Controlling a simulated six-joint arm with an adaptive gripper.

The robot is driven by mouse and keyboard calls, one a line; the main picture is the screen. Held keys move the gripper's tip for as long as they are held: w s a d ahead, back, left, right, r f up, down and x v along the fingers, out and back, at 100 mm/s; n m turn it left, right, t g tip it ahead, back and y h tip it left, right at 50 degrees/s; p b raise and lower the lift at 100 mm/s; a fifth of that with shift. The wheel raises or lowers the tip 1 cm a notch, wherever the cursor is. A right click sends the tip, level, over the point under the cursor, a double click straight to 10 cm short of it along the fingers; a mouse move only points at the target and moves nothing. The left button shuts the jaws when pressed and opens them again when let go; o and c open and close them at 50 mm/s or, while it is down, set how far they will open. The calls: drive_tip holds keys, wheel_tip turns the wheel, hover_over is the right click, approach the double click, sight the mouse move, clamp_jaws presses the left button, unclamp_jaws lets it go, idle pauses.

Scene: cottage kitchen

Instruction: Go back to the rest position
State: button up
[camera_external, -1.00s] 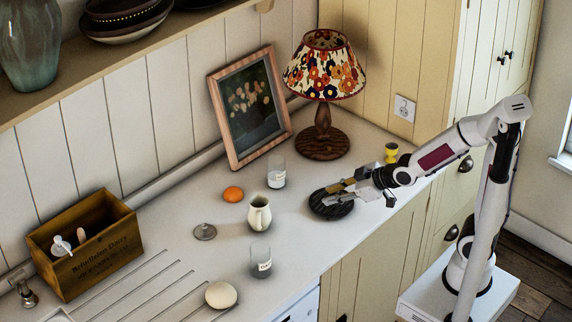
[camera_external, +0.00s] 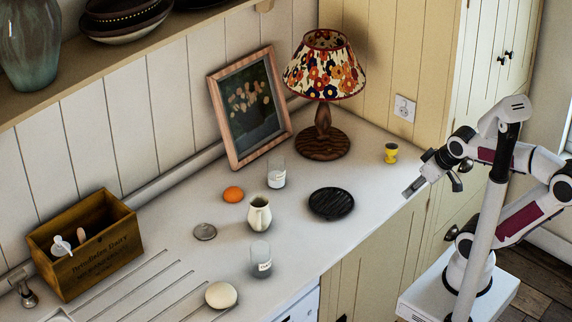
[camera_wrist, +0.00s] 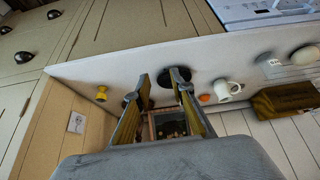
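My gripper (camera_external: 416,187) is raised off the counter's right edge in the external view, close to my upright arm, and it holds nothing. In the wrist view its two fingers (camera_wrist: 160,78) stand apart with an empty gap between them. A round black ribbed dish (camera_external: 331,203) lies flat on the counter to the left of the gripper. In the wrist view the dish (camera_wrist: 170,82) is partly hidden behind one finger.
A yellow egg cup (camera_external: 391,153) stands near the counter's right end, closest to the gripper. A flowered lamp (camera_external: 323,75), framed picture (camera_external: 247,108), orange (camera_external: 233,194), jug (camera_external: 259,215), glasses and wooden box (camera_external: 97,255) stand farther left. Space around the gripper looks free.

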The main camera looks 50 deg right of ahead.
drive_tip(key=shift+s+d+m, duration=0.15)
drive_tip(key=shift+s, duration=0.45)
drive_tip(key=shift+s+d+m, duration=0.15)
drive_tip(key=shift+s, duration=0.45)
